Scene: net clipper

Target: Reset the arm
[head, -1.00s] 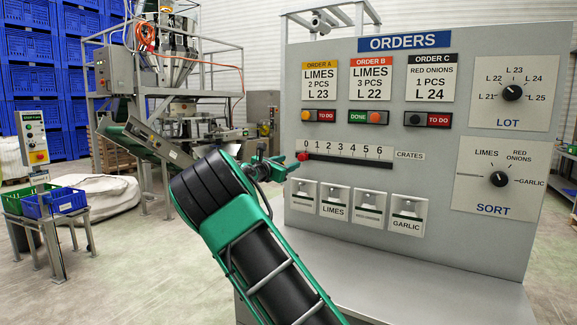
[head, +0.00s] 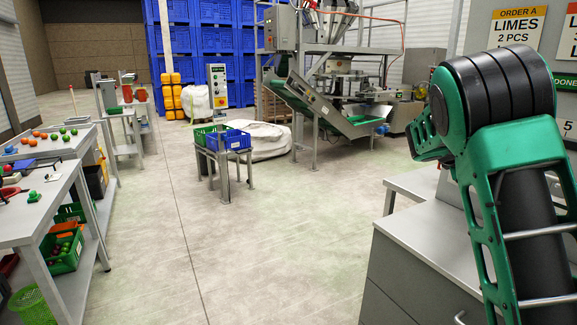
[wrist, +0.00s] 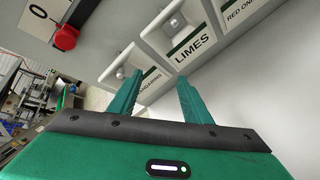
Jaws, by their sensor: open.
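My gripper (wrist: 158,98) shows in the wrist view with its two green fingers apart and nothing between them. It points toward the orders panel, below the mandarins holder (wrist: 130,80) and the limes holder (wrist: 187,40). A red slider knob (wrist: 66,37) is at the upper left beside the 0 mark, apart from the fingers. Part of the orders panel (head: 481,25) shows behind the arm, with the Order A card (head: 519,30).
A grey counter (head: 420,212) stands below my arm. A stand with a blue crate (head: 231,141) and a green crate (head: 203,134) is mid-floor. Worktables (head: 40,200) line the left. A machine with a conveyor (head: 320,108) stands behind. The middle floor is clear.

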